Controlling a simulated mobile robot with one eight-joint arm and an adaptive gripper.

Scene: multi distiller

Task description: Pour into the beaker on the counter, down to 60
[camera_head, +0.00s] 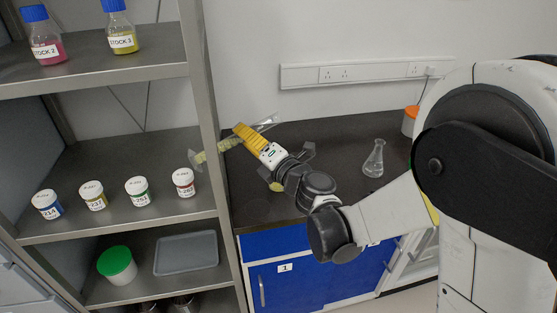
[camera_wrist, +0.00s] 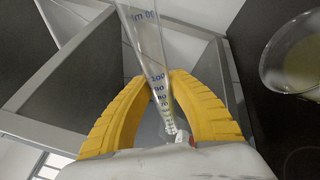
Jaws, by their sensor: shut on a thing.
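My gripper (camera_head: 241,132) has yellow ribbed fingers and is shut on a clear graduated cylinder (camera_head: 266,123). The cylinder is steeply tilted above the left end of the counter, its lower end at the left near the shelf post. Pale yellow liquid shows in its lower left part. In the wrist view my gripper (camera_wrist: 175,100) closes around the cylinder (camera_wrist: 148,45), which has blue markings; the liquid level cannot be read. The beaker (camera_head: 276,186) stands on the counter below, partly hidden by my arm. It shows in the wrist view (camera_wrist: 284,78) at the right, with yellowish liquid inside.
A conical flask (camera_head: 374,160) stands on the dark counter (camera_head: 345,140) to the right. An orange-lidded container (camera_head: 410,121) is farther back. The metal shelf post (camera_head: 208,90) is close to the cylinder. The shelves hold stock bottles (camera_head: 122,38) and several labelled jars (camera_head: 137,192).

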